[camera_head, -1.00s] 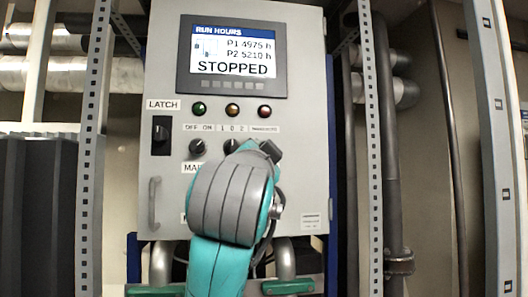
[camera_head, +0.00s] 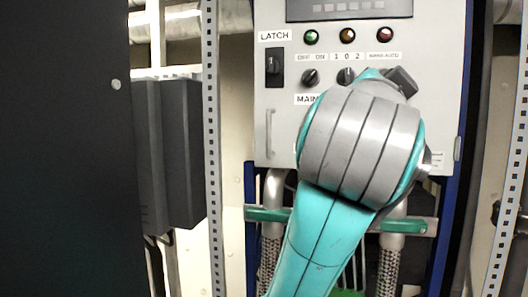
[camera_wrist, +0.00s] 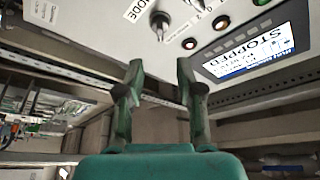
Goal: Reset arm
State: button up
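My teal and grey arm (camera_head: 362,145) stands in front of the control cabinet in the head view and covers part of its lower right face. My gripper (camera_wrist: 158,85) shows in the wrist view with its two green fingers apart and nothing between them. The fingers are near the cabinet panel (camera_wrist: 110,30).
The grey control cabinet (camera_head: 275,95) has a LATCH switch (camera_head: 274,66), knobs and three lamps. Its screen reads STOPPED in the wrist view (camera_wrist: 255,50). Perforated posts (camera_head: 211,150) flank it. A dark panel (camera_head: 65,150) fills the left. Pipes with green bars (camera_head: 268,215) run below.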

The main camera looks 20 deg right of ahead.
jog(key=w+a+f+n+t+y, duration=0.2)
jog(key=w+f+n, duration=0.3)
jog(key=f, duration=0.6)
jog(key=w+a+f+n+t+y, duration=0.3)
jog(key=w+f+n, duration=0.25)
jog(key=f, duration=0.65)
jog(key=s+a+f+n+y, duration=0.2)
jog(key=f+n+y, duration=0.15)
jog(key=f, duration=0.85)
jog(key=s+a+f+n+y, duration=0.2)
jog(key=f+n+y, duration=0.15)
jog(key=f, duration=0.85)
jog(key=s+a+f+n+g+y, duration=0.1)
jog(key=s+a+f+n+y, duration=0.25)
jog(key=s+f, duration=1.25)
jog(key=s+f+g, duration=0.1)
jog(key=s+f, duration=0.1)
jog(key=s, duration=0.9)
jog(key=s+a+f+m+g, duration=0.1)
jog(key=s+f, duration=0.1)
jog(key=s, duration=1)
jog(key=shift+y, duration=0.45)
